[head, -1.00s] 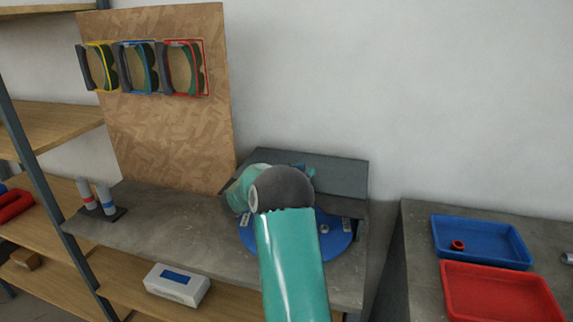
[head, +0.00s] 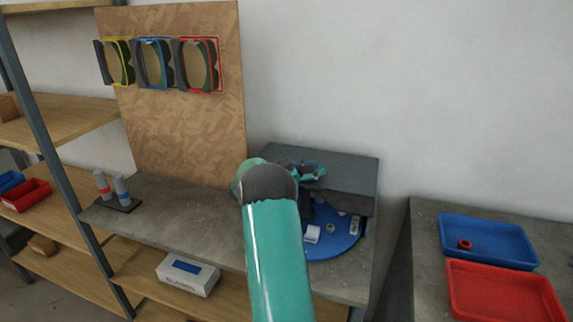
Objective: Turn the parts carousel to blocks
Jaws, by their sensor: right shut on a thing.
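The parts carousel (head: 335,240) is a blue disc on the grey bench, partly under a grey box-like cover (head: 345,180). A white block-like piece or label (head: 312,234) and a few small pale parts sit on it. A small tag (head: 355,225) with lettering too small to read is at its right edge. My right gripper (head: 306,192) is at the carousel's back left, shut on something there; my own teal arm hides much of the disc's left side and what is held. My left gripper is not in view.
A blue tray (head: 487,241) holding a red ring and a red tray (head: 503,291) stand on the right bench. A board (head: 184,120) with yellow, blue and red frames stands behind. Two bottles (head: 112,189) stand at left. A white box (head: 188,274) is on the lower shelf.

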